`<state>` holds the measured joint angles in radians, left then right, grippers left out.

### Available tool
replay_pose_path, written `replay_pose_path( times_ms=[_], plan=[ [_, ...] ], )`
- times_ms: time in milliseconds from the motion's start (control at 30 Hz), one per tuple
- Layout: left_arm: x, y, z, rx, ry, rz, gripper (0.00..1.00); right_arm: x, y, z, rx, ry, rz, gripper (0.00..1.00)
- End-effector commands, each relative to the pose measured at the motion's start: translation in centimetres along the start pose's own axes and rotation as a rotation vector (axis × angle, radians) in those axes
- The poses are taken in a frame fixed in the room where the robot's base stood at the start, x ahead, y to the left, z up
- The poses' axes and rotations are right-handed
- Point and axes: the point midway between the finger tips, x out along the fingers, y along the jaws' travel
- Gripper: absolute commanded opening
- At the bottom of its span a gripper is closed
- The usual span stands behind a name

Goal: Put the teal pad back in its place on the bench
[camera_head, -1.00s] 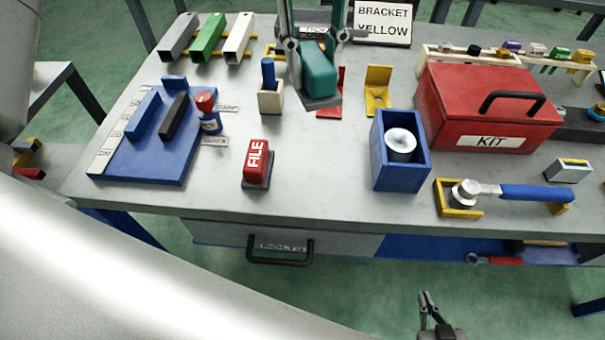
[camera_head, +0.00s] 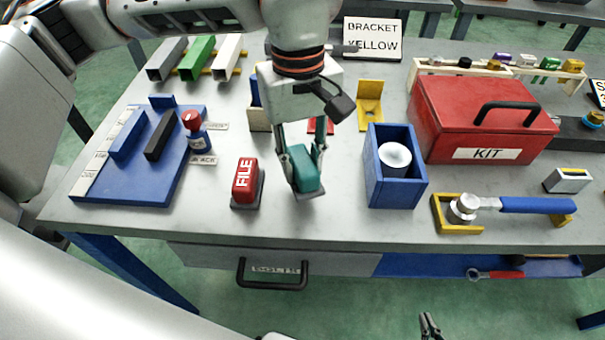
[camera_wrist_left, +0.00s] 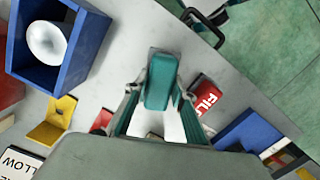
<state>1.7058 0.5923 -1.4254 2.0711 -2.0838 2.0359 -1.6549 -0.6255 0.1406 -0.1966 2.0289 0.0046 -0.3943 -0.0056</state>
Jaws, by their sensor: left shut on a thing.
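The teal pad (camera_head: 304,171) is between the fingers of my left gripper (camera_head: 303,172), which is shut on it. The pad has a dark grey base and is over the bench (camera_head: 330,215), between the red FILE block and the blue box. I cannot tell whether its base touches the bench top. In the left wrist view the teal pad (camera_wrist_left: 159,82) shows between the two fingers. My right gripper (camera_head: 429,325) is at the bottom edge of the head view, beyond the bench's front edge, small and partly cut off; its jaws are unclear.
The red FILE block (camera_head: 246,180) stands close to the left of the pad. A blue box (camera_head: 388,190) with a white round thing stands to the right. Farther right are a red KIT box (camera_head: 470,125) and a blue-handled tool (camera_head: 535,205). Bare bench lies in front.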

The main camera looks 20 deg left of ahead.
Motion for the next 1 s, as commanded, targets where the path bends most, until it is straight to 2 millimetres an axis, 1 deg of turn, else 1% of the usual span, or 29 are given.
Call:
replay_pose_path(
  times_ms=[100,233,467,633,667,700,733,1000],
  plan=[
    [1.9,-0.1,-0.1,0.0,-0.004,-0.005,0.0,0.1,0.0,0.3,-0.001,-0.003,0.0,0.0],
    [3.5,-0.1,-0.2,0.0,-0.004,-0.003,0.0,0.1,0.0,0.5,-0.003,-0.005,0.0,0.0],
    [3.7,0.0,-0.3,0.0,0.0,0.0,0.0,0.2,0.1,0.2,-0.004,-0.002,0.002,0.0],
    [4.0,0.0,-0.3,0.001,-0.001,-0.001,0.0,0.2,0.0,0.5,-0.004,-0.005,0.001,0.0],
    [4.0,0.0,-0.3,0.0,-0.001,-0.001,0.3,0.2,0.0,0.4,-0.004,-0.004,0.002,0.0],
    [4.0,0.0,-0.3,0.0,-0.001,-0.001,0.4,0.2,0.0,0.4,-0.004,-0.004,0.002,0.0],
    [4.0,0.0,-0.3,0.0,-0.001,-0.001,0.41,0.2,0.1,0.4,-0.004,-0.004,0.002,0.0],
    [4.0,0.0,-0.3,0.0,-0.001,-0.001,0.41,0.2,0.1,0.4,-0.004,-0.004,0.002,0.0]
  ],
)
